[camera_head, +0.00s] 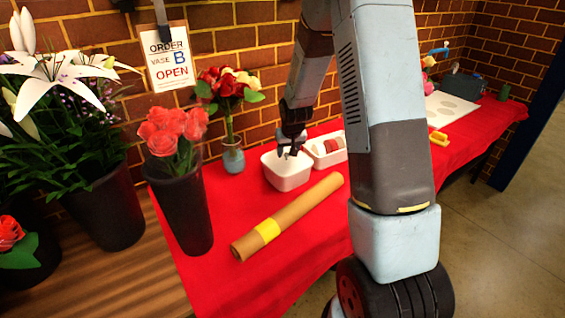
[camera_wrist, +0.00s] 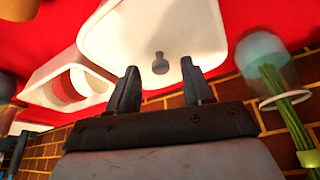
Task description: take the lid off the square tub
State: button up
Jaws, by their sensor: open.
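The square white tub (camera_head: 287,178) stands on the red cloth near the brick wall. Its pale lid (camera_wrist: 130,35) is on it, with a small dark grey knob (camera_wrist: 160,66) in the middle. My gripper (camera_head: 290,152) is over the tub, pointing down. In the wrist view my gripper (camera_wrist: 158,68) is open, with one finger on each side of the knob and gaps between. I cannot tell how far above the lid the fingertips are. In the head view the gripper hides part of the lid.
A white open box (camera_head: 318,160) with a red item inside stands close right of the tub. A vase of roses (camera_head: 233,159) stands to the left. A brown paper roll (camera_head: 300,208) lies in front. A dark bucket of coral flowers (camera_head: 183,210) is farther left.

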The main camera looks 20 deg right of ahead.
jog(key=shift+w+f, duration=0.25)
jog(key=shift+f, duration=0.45)
jog(key=shift+c, duration=0.5)
grip_shut()
